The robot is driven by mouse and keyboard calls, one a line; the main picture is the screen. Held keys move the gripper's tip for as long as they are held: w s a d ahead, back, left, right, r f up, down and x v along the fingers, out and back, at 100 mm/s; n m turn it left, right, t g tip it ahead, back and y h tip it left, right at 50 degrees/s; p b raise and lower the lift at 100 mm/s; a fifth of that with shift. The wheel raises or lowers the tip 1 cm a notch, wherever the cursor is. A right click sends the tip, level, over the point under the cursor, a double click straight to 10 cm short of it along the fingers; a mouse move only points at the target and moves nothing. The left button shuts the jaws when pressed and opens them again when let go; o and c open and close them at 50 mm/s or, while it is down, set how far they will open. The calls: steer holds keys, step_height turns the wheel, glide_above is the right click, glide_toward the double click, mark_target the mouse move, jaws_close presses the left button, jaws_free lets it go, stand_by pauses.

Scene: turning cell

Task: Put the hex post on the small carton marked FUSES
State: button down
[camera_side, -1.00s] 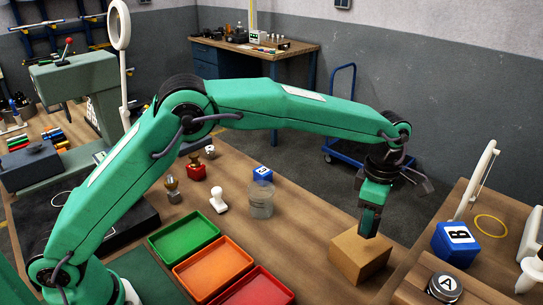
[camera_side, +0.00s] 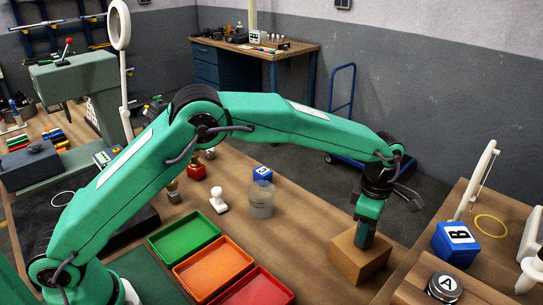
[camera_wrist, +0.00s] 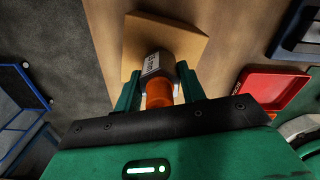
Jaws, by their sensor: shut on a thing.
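My gripper (camera_side: 362,242) is shut on the hex post (camera_wrist: 158,68), which has a grey body with a white label and an orange end (camera_wrist: 159,95) between the fingers in the wrist view. In the side view the fingers hide the post. The small tan carton (camera_side: 346,262) is at the table's right end, directly under my gripper. Its top also shows beyond the post in the wrist view (camera_wrist: 185,42). I cannot tell whether the post touches the carton. No FUSES marking is readable on it.
Green (camera_side: 184,238), orange (camera_side: 213,265) and red (camera_side: 255,288) trays lie left of the carton. A clear jar (camera_side: 261,200) and a blue block (camera_side: 263,174) stand behind. A blue B box (camera_side: 455,244) and a black A tin (camera_side: 444,286) sit on the right-hand table.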

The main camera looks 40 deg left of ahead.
stand_by(0.3)
steer(key=c, duration=0.8)
jaws_free()
steer(key=shift+f, duration=0.15)
steer(key=shift+c, duration=0.2)
step_height(320, 180, up, 12)
steer(key=shift+f, duration=0.1)
steer(key=shift+r, duration=0.3)
